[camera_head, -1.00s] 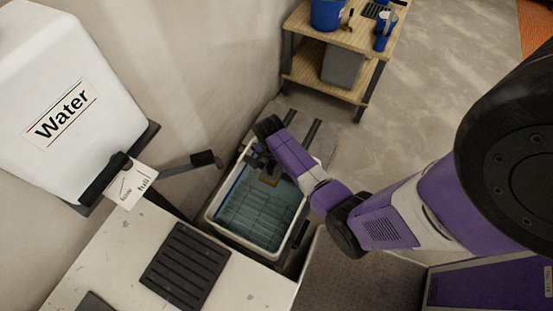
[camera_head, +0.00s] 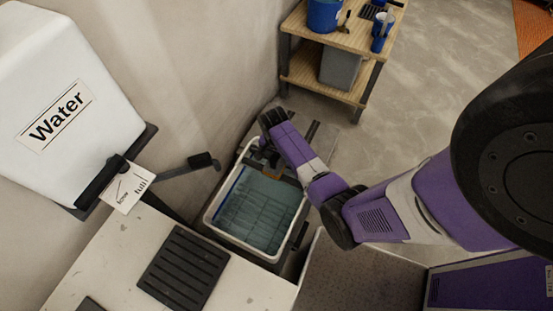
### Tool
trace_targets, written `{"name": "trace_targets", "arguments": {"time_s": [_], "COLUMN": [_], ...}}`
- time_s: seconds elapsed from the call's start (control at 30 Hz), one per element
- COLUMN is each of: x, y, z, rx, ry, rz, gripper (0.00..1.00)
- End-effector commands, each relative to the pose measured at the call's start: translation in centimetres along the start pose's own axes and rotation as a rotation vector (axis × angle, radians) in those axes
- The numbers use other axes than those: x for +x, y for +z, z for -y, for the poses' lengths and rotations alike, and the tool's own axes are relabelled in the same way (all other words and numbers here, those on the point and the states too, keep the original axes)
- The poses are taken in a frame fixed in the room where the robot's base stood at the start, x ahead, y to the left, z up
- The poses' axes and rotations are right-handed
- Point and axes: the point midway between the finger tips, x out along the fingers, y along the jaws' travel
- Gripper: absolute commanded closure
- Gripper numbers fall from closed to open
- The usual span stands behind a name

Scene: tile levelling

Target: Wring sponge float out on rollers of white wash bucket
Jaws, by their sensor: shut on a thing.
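The white wash bucket (camera_head: 212,213) stands low on the floor beside the wall, with bluish water and a grid of dark lines inside. My gripper (camera_head: 268,160) is over the bucket's far end, pointing down. It is shut on the sponge float (camera_head: 273,175), of which only a small orange-brown part shows below the jaws. The rollers cannot be made out clearly; my gripper and arm cover that end of the bucket. I cannot tell whether the float touches them.
A white water tank (camera_head: 70,110) with a lever (camera_head: 190,168) stands at left. A pale table with a black slotted mat (camera_head: 184,268) is in front.

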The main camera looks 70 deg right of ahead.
Motion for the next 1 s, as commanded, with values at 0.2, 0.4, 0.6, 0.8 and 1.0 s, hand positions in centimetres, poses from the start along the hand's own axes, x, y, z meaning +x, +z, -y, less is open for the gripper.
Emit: {"name": "trace_targets", "arguments": {"time_s": [0.2,0.4,0.6,0.8,1.0], "x": [0.1,0.4,0.5,0.6,-0.3], "y": [-0.5,-1.3,-2.2,-2.2,-2.2], "z": [-0.1,0.0,0.0,0.0,0.0], "rx": [0.002,0.001,0.001,0.000,-0.001], "ry": [0.001,0.001,0.000,0.000,-0.001], "rz": [0.000,0.000,-0.001,0.000,0.001], "gripper": [0.89,0.89,0.89,0.89,0.89]}}
